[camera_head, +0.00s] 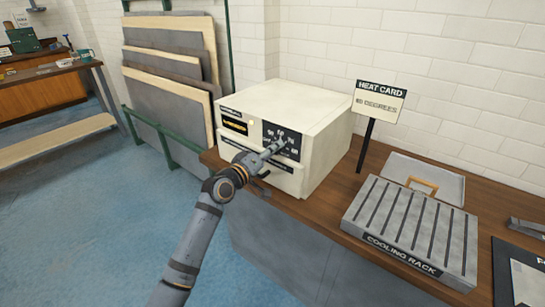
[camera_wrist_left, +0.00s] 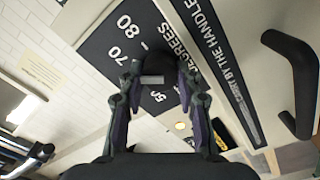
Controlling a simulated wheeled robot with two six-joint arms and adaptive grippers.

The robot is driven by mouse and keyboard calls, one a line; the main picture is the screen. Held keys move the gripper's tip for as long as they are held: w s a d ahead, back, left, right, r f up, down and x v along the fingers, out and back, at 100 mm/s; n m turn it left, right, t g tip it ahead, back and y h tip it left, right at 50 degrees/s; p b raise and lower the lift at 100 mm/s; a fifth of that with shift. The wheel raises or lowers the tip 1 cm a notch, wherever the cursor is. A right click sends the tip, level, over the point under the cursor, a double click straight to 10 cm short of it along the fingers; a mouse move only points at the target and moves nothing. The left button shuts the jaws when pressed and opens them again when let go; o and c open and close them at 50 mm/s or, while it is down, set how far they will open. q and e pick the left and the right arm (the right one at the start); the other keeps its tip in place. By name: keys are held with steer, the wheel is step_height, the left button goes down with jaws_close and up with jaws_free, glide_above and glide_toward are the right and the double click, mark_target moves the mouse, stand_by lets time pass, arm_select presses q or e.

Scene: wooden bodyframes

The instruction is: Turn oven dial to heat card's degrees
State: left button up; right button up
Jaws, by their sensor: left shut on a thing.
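The white oven (camera_head: 318,115) stands on the wooden bench, with a black dial panel (camera_head: 295,150) on its front. My left gripper (camera_head: 277,146) is at the panel. In the left wrist view, the left gripper (camera_wrist_left: 156,75) is shut on the dark dial (camera_wrist_left: 150,68), one finger on each side. A pale bar shows on the dial; I cannot tell which number it points to. The panel (camera_wrist_left: 105,45) shows 50, 70, 80 and "DEGREES"; other marks are hidden by the gripper. The heat card (camera_head: 380,102) stands on a post behind; its first digit is too blurred to read surely. My right gripper is out of view.
The oven's dark handle (camera_wrist_left: 290,60) is beside the panel in the left wrist view. A grey cooling rack (camera_head: 410,228) and an open-looking grey tray (camera_head: 425,180) with a tan handle are on the bench (camera_head: 325,205) to the right. Blue floor lies free at left.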

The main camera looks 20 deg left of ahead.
arm_select(q)
steer(key=shift+d+f+m+b, duration=0.1)
steer(key=shift+m+b, duration=1.65)
steer(key=shift+m, duration=1)
steer(key=shift+f+m+b, duration=0.1)
steer(key=shift+m+b, duration=1.6)
steer(key=shift+m, duration=1.05)
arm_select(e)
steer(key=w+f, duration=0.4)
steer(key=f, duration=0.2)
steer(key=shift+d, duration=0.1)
arm_select(q)
steer(key=o, duration=1.2)
steer(key=shift+r, duration=0.2)
steer(key=shift+c, duration=0.2)
steer(key=v, duration=0.7)
steer(key=shift+s, duration=0.25)
